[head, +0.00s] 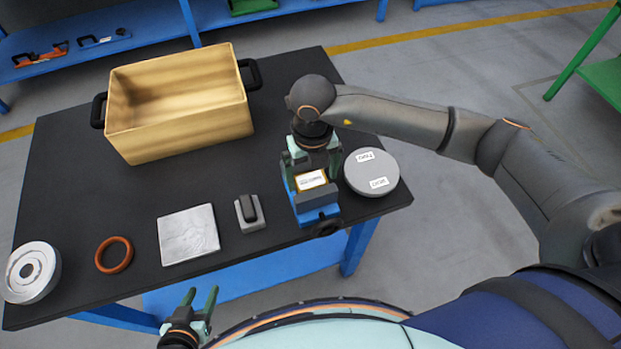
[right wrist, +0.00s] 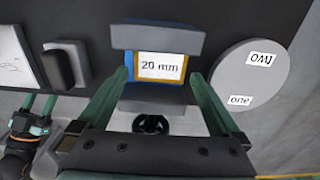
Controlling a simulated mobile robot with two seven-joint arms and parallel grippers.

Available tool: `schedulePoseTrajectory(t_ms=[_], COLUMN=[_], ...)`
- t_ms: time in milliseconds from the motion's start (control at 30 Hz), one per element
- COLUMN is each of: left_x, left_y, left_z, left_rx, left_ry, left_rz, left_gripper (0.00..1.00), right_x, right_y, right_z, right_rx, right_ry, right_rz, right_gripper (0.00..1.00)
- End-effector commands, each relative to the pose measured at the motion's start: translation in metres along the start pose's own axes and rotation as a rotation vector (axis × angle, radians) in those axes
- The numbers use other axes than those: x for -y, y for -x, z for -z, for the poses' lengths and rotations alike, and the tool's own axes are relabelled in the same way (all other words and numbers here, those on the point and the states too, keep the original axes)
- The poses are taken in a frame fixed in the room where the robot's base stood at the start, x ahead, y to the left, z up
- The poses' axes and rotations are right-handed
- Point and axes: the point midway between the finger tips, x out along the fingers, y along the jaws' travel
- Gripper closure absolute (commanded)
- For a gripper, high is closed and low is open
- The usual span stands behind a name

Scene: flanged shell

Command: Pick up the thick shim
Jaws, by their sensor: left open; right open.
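A block with a yellow edge and a white label (head: 311,180) sits between the grey jaws of a blue vise (head: 317,205). In the right wrist view the label on this block (right wrist: 160,67) reads "20 mm". No part is marked as the thick shim, so I cannot tell for certain that this is it. My right gripper (head: 311,163) is open above the vise, pointing down. In the right wrist view its fingers (right wrist: 158,78) stand apart on either side of the block, and nothing is held. My left gripper (head: 201,293) is open and empty in front of the table.
A grey disc (head: 371,172) with labels lies right of the vise. Left of it are a grey block with a dark top (head: 249,213), a silver plate (head: 188,234), an orange ring (head: 114,254) and a flanged disc (head: 33,271). A gold bin (head: 180,100) stands behind.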

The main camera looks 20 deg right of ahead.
Motion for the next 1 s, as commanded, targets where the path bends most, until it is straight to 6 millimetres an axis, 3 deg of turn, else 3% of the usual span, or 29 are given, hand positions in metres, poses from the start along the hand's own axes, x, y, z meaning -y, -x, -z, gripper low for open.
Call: schedulePoseTrajectory(t_ms=[133, 400, 1000], left_x=[0.0, 0.0, 0.0], left_y=[0.001, 0.001, 0.0], left_z=[0.001, 0.001, 0.002], left_rx=[0.0, -0.001, -0.002], left_ry=[0.0, 0.0, -0.001], left_rz=[0.0, 0.0, 0.0], left_gripper=[0.5, 0.5, 0.5], right_x=[0.0, -0.001, -0.001], right_y=[-0.017, -0.02, -0.019], right_z=[0.0, 0.0, 0.0], right_rx=[-0.002, 0.001, 0.001], right_ry=[0.0, 0.001, 0.001], right_rz=[0.0, -0.001, -0.001], right_gripper=[0.0, 0.0, 0.68])
